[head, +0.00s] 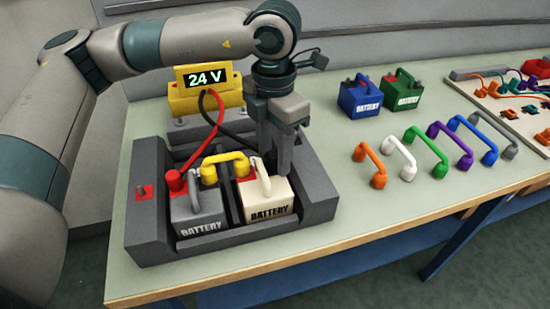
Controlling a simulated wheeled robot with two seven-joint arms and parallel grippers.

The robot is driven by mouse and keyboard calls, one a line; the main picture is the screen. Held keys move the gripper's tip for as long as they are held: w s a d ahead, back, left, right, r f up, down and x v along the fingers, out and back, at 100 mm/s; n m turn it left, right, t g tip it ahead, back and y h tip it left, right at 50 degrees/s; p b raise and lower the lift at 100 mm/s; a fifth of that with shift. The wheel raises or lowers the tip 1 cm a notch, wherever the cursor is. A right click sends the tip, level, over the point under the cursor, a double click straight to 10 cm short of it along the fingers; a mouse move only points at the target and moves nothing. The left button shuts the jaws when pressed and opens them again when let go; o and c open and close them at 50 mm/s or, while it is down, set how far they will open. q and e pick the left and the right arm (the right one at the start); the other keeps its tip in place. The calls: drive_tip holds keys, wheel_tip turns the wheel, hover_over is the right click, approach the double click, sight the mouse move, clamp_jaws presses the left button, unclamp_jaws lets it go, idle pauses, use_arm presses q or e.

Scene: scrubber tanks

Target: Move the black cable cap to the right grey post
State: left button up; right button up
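The black cable (212,132) comes from under the yellow display and curves right, passing behind my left gripper. Its cap is not clearly visible; the fingers hide that spot. My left gripper (274,168) points down at the back right corner of the cream battery (268,197), beside its handle. Its two fingers are close together, and I cannot tell whether they hold the cap. I cannot make out the right grey post; the gripper covers part of the tray's right side. The red cable (213,128) ends in a red cap (175,180) on the grey battery (194,212). My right gripper is not in view.
The dark tray (317,190) holds both batteries, joined by a yellow bridge (222,160). The display (206,79) reads 24 V. Blue (360,98) and green (402,92) batteries stand behind. Several coloured bridges, including an orange one (372,162), stand right; bare table lies in front of them.

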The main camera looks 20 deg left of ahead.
sight(275, 153)
use_arm(q)
drive_tip(key=shift+b, duration=0.8)
idle(0.9)
clamp_jaws()
drive_tip(key=shift+r, duration=0.1)
drive_tip(key=shift+r+p, duration=1.3)
drive_tip(key=shift+r, duration=1.6)
